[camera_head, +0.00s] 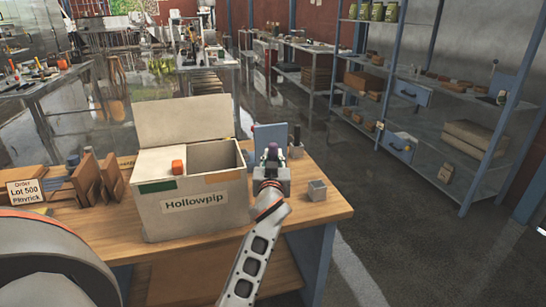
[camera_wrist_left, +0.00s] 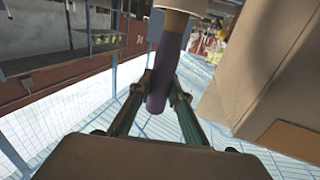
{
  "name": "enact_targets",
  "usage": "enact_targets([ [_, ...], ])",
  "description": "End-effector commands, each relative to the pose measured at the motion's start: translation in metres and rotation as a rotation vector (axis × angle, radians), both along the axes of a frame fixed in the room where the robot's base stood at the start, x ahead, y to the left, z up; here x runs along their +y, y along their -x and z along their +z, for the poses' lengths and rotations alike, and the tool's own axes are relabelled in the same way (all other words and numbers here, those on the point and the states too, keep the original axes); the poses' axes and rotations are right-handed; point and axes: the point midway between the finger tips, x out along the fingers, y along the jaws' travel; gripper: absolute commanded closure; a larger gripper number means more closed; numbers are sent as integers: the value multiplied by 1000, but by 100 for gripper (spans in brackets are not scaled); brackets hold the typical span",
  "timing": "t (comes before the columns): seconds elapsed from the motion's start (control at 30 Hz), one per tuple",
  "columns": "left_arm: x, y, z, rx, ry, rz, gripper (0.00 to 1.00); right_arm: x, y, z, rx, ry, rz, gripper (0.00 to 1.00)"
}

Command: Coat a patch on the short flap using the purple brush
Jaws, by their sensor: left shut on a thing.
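An open cardboard box labelled Hollowpip (camera_head: 195,220) stands on the wooden table. Its long back flap (camera_head: 185,118) is raised, and a pale flap (camera_head: 160,163) covers the left part of its opening. An orange block (camera_head: 178,167) sits at that flap. My left gripper (camera_head: 271,160) is just right of the box, shut on the purple brush (camera_wrist_left: 162,75). The brush handle stands between the green fingers in the left wrist view; its tip is out of sight there. The box side (camera_wrist_left: 275,75) fills the right of that view. My right gripper is not in view.
Metal shelves (camera_head: 440,95) stand farther right across open floor.

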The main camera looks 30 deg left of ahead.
Motion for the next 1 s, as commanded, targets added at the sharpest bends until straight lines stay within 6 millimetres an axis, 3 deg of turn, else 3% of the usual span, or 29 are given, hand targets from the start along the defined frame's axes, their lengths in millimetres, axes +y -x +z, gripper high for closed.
enact_targets([
  [1.0,0,0,-8,0,0,0,100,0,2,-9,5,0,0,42],
])
